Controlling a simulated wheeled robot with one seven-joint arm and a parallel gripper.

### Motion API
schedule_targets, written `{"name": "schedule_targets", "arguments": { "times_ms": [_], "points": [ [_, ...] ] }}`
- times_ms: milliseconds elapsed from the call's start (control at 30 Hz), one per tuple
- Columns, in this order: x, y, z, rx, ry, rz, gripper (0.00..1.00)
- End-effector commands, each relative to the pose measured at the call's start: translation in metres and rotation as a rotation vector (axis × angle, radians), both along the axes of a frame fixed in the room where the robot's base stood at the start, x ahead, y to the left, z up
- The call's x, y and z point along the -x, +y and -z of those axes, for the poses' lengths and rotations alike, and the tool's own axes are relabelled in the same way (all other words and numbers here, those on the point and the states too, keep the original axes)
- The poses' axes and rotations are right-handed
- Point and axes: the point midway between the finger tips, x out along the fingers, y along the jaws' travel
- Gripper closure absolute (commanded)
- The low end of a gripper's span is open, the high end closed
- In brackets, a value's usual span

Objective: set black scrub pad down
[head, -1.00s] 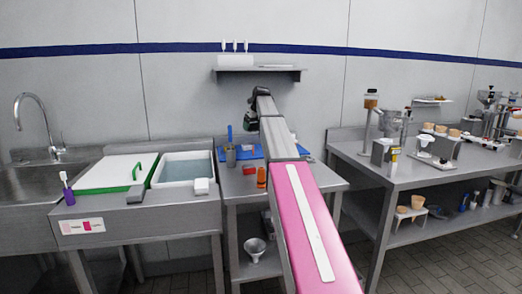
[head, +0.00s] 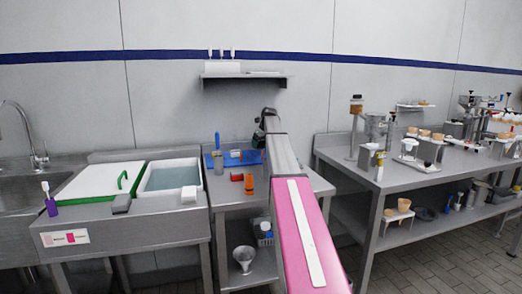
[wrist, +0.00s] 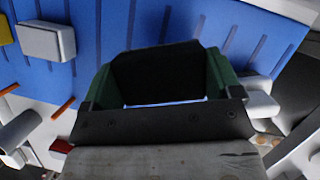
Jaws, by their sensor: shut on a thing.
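My gripper (wrist: 160,100) has dark green fingers and is shut on the black scrub pad (wrist: 158,72), a dark slab between them in the wrist view. In the head view my gripper (head: 260,138) is at the far end of my arm, over the right part of the blue tray (head: 232,158). There the pad cannot be told apart from the gripper. The tray's ribbed blue surface fills much of the wrist view (wrist: 110,30), below the pad. I cannot tell whether the pad touches it.
A pale block (wrist: 45,40) lies on the blue surface. A grey cup (head: 218,163), a red block (head: 236,177) and an orange item (head: 249,186) stand in front of the tray. A wall shelf (head: 243,77) hangs above. A white basin (head: 168,178) is left.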

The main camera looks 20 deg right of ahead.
Motion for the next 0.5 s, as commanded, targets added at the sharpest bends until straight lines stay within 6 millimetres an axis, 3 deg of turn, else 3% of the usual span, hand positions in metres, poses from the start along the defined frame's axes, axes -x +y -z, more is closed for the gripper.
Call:
{"name": "schedule_targets", "arguments": {
  "times_ms": [200, 500],
  "points": [
    [0.001, 0.001, 0.03, -0.001, 0.001, 0.001, 0.38],
    [0.0, 0.001, 0.032, 0.0, 0.0, 0.0, 0.38]
  ]
}}
